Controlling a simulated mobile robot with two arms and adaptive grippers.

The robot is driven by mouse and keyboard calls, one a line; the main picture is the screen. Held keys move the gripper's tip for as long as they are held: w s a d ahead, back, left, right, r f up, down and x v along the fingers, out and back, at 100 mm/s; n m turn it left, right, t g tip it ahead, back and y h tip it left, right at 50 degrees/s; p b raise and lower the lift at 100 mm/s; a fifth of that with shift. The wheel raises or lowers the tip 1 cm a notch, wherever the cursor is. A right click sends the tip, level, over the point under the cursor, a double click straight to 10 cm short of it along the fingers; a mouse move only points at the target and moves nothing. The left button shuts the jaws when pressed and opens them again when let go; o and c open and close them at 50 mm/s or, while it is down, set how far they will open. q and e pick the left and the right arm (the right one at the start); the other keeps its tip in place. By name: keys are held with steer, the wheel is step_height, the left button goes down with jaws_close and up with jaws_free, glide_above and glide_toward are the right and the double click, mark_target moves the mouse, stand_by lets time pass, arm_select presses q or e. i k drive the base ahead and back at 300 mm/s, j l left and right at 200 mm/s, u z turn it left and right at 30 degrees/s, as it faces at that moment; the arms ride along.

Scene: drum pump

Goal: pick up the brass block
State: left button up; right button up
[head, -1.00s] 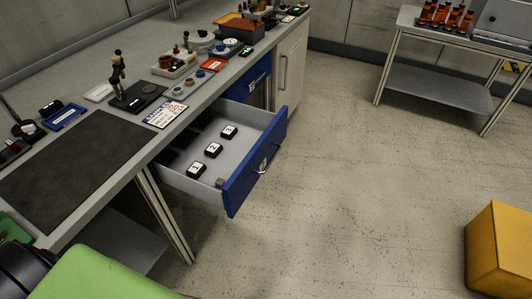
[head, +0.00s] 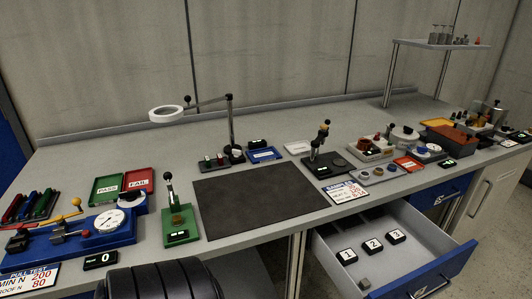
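I cannot pick out a brass block for certain. A small brownish piece (head: 177,220) sits on a green fixture (head: 180,235) with a black-knobbed lever, left of the dark mat. Neither gripper shows in the head view.
The dark mat (head: 255,200) is bare. A blue gauge fixture (head: 75,240) and green and red trays stand on the left. A ring lamp (head: 166,114) overhangs the back. Fixtures and small trays crowd the right. The blue-fronted drawer juts out below the bench.

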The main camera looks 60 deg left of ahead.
mark_target(177, 219)
steer(key=j+u, duration=0.1)
steer(key=u, duration=1.6)
steer(key=k+j, duration=0.05)
